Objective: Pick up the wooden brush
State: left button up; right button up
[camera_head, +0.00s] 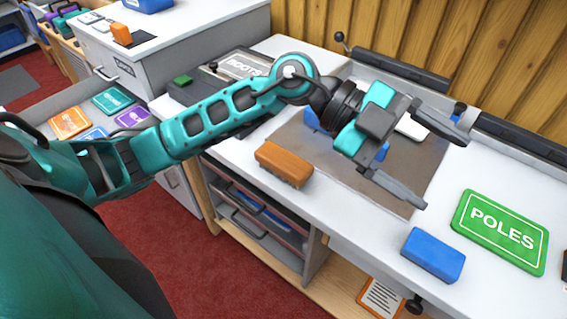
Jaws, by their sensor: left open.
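The wooden brush (283,163) lies on the white bench top near its front edge. It is an orange-brown block with bristles showing along its lower side. My left arm reaches in from the left and passes above and behind the brush. My left gripper (443,172) is over the grey-brown mat, to the right of the brush and clearly apart from it. Its two fingers are wide apart with nothing held between them. My right gripper is not in view.
A blue block (433,255) and a green POLES sign (499,231) lie on the bench at the right. The mat (395,194) carries blue and white items partly hidden by my gripper. An open drawer (163,96) holds coloured cards.

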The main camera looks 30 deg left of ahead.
pick_arm(q)
jog(key=w+a+f+n+y, duration=0.1)
jog(key=w+a+f+y, duration=0.1)
jog(key=a+f+y, duration=0.45)
jog(key=n+y, duration=0.6)
jog(key=y, duration=0.3)
send_over(284, 158)
jog(key=f, duration=0.6)
jog(key=shift+s+d+f+b, duration=0.15)
jog(key=shift+d+b, duration=0.1)
jog(key=shift+b, duration=0.15)
jog(key=shift+f, duration=0.5)
jog(key=f, duration=0.5)
jog(key=shift+a+f, duration=0.1)
jog(key=shift+a, duration=0.2)
jog(key=c, duration=1.1)
